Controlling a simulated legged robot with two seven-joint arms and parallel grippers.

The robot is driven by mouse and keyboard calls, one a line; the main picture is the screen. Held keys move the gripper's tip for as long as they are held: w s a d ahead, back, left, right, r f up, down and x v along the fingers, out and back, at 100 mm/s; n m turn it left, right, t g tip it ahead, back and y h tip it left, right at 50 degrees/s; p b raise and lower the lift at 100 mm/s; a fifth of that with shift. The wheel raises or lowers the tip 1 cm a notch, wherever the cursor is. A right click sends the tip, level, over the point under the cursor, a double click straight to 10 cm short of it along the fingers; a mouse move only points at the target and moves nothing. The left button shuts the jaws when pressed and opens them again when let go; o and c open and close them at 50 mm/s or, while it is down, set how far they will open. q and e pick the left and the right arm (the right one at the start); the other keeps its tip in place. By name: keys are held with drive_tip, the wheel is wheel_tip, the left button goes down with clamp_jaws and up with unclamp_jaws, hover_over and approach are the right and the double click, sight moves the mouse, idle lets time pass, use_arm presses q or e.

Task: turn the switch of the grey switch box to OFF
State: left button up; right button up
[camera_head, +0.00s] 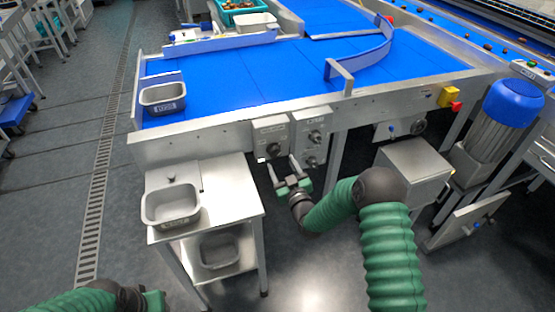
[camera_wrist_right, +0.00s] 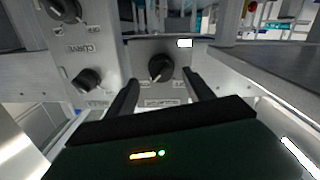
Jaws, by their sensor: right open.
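A grey switch box (camera_head: 271,138) with one black rotary switch (camera_head: 273,149) is mounted on the front of the conveyor frame. The box (camera_wrist_right: 140,52) and its switch (camera_wrist_right: 161,68) also show in the right wrist view, with the labels upside down; the switch position is not clear. My right gripper (camera_head: 281,167) is open and empty in front of this box. Its fingers lie to either side of the switch in the right wrist view, seemingly short of it. My left gripper (camera_head: 154,300) is low at the left, its fingers not clearly visible.
A second grey box (camera_head: 311,137) with two knobs is right beside the first. A steel stand with a metal tray (camera_head: 170,207) is at the left. Another tray (camera_head: 163,97) is on the blue belt (camera_head: 235,80). A steel cabinet (camera_head: 415,170) and a blue-capped motor (camera_head: 510,102) are at the right.

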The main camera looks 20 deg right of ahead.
sight(277, 156)
drive_tip(key=w, duration=0.4)
drive_tip(key=shift+w+a+f, duration=0.1)
drive_tip(key=shift+w, duration=0.05)
drive_tip(key=shift+w+a, duration=0.2)
drive_tip(key=shift+c, duration=0.4)
drive_tip(key=shift+d, duration=0.2)
drive_tip(key=c, duration=0.5)
clamp_jaws()
